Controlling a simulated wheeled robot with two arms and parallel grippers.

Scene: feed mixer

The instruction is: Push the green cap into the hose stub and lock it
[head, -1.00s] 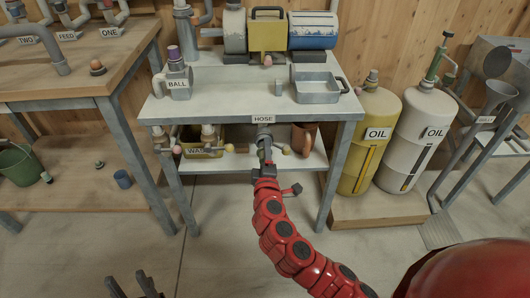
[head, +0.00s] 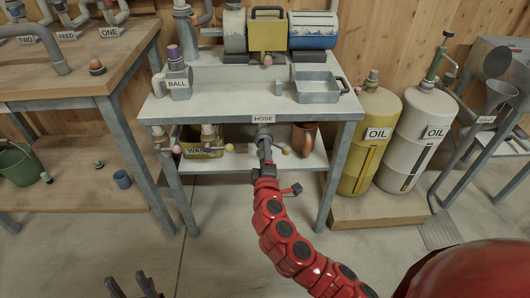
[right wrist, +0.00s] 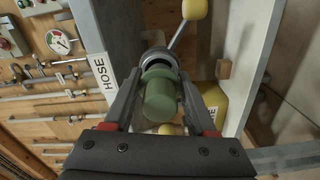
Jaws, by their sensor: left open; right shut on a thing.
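The green cap (right wrist: 160,100) lies between the two fingers of my right gripper (right wrist: 161,84) in the right wrist view. My right gripper (head: 265,155) is shut on it, in front of the grey hose stub (head: 263,135) under the HOSE label. The stub's round mouth (right wrist: 156,56) shows just beyond the cap's far end; I cannot tell how far the cap is inside. A lever with a yellow knob (right wrist: 194,9) sticks out beside the stub, and another yellow knob (right wrist: 168,130) shows below the cap. My left gripper (head: 134,286) is open and empty, low in the head view.
The stub hangs at the front edge of a grey table (head: 220,108). A copper jug (head: 304,138) and a labelled yellow bin (head: 203,150) stand on the shelf below. A yellow OIL drum (head: 368,145) is to the right. Floor before the table is free.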

